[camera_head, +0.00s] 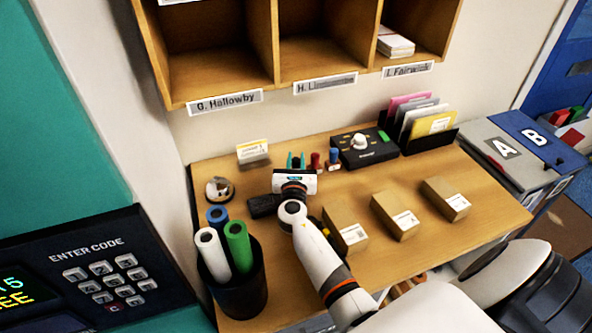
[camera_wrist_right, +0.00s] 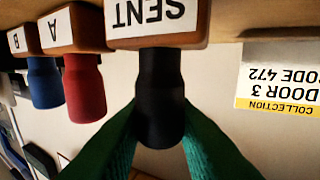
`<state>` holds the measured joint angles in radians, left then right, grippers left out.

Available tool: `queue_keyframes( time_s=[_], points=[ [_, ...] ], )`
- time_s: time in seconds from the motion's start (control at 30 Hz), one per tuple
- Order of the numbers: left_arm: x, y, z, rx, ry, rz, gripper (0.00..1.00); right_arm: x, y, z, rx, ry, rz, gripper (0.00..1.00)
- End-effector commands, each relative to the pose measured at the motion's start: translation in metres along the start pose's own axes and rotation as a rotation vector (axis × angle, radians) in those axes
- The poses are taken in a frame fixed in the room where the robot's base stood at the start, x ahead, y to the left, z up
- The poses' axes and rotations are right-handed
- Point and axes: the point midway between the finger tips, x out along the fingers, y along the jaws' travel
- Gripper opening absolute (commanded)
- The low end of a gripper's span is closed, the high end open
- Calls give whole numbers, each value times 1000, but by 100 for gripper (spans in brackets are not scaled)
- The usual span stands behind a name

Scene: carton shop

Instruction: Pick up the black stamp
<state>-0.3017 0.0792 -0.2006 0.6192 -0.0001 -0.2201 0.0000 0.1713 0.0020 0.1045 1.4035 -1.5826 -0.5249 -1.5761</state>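The black stamp (camera_wrist_right: 160,85) has a dark handle and a wooden base labelled SENT, inverted in the right wrist view. My right gripper (camera_wrist_right: 161,110) has its green fingertips against both sides of the handle and looks shut on it. In the head view, my right gripper (camera_head: 296,161) is at the back of the desk, left of the red stamp (camera_head: 315,160). The black stamp is not clearly visible there. Whether its base is clear of the desk cannot be told. My left gripper is not in view.
The red stamp and a blue stamp (camera_head: 333,156) stand close to the right. A sign (camera_head: 253,153) is to the left, a black box with a knob (camera_head: 362,148) to the right. Several cartons (camera_head: 395,214) sit nearer the front. A pot of rolls (camera_head: 240,292) stands front left.

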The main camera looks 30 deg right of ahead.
Motion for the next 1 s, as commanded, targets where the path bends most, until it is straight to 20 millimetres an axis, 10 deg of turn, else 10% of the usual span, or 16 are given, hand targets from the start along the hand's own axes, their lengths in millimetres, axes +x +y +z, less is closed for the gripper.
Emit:
queue_keyframes(
  time_s=[0.37,1.0],
  points=[
    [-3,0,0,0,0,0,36,0,0,-6,2,0,0,0],
    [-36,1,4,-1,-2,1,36,0,0,-100,0,0,1,0]
  ],
)
